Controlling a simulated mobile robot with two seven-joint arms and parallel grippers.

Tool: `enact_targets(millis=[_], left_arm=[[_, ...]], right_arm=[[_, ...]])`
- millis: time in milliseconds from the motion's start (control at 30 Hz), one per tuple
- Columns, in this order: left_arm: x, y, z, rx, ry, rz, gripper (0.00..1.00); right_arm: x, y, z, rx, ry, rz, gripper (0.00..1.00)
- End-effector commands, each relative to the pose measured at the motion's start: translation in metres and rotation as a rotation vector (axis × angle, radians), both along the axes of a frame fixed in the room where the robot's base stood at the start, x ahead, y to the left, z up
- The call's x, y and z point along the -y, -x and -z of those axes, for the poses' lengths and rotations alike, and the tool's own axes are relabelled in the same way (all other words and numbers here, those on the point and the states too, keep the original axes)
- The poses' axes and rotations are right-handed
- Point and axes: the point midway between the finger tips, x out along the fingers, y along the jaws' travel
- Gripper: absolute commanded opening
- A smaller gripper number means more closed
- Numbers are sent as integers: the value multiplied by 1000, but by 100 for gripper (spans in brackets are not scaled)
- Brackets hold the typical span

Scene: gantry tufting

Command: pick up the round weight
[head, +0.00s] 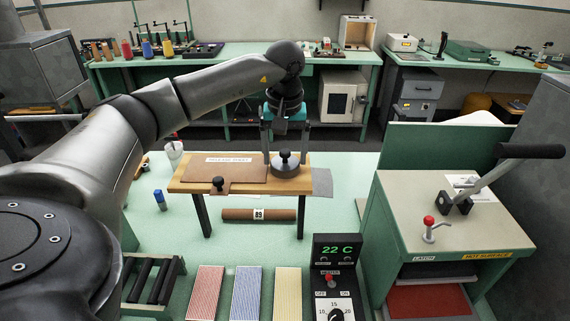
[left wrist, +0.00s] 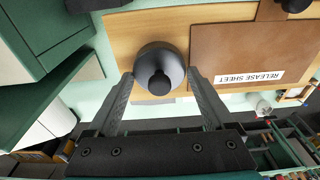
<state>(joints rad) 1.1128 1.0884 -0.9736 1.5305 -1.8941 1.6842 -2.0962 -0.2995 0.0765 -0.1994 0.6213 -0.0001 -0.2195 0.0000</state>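The round weight (head: 288,171) is a grey metal disc with a black knob on top. It sits upright at the right end of the wooden shelf (head: 180,186), beside the brown release sheet (head: 228,173). It also shows in the left wrist view (left wrist: 160,55), close to the fingertips. My left gripper (head: 286,153) points down over the weight, just behind its knob in the head view. Its fingers are open, one on each side; in the left wrist view gaps seem to remain between fingertips and weight. I cannot tell whether either finger touches it. My right gripper is not in view.
A black clamp knob (head: 218,182) stands on the sheet's front edge. A brown roll (head: 259,215) lies under the shelf. A press with a long lever (head: 480,190) stands at right. Striped swatches (head: 247,293) and a heater control box (head: 334,255) are in front.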

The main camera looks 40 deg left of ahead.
Motion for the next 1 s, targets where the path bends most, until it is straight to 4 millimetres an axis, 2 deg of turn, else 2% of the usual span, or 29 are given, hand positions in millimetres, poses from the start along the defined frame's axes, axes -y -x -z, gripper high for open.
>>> enact_targets(millis=[67, 733, 1000], left_arm=[[0, 0, 0, 0, 0, 0, 76], [0, 0, -1, 1, 0, 0, 1], [0, -1, -2, 5, 0, -1, 0]], right_arm=[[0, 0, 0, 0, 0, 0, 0], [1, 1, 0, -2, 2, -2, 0], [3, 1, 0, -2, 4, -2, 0]])
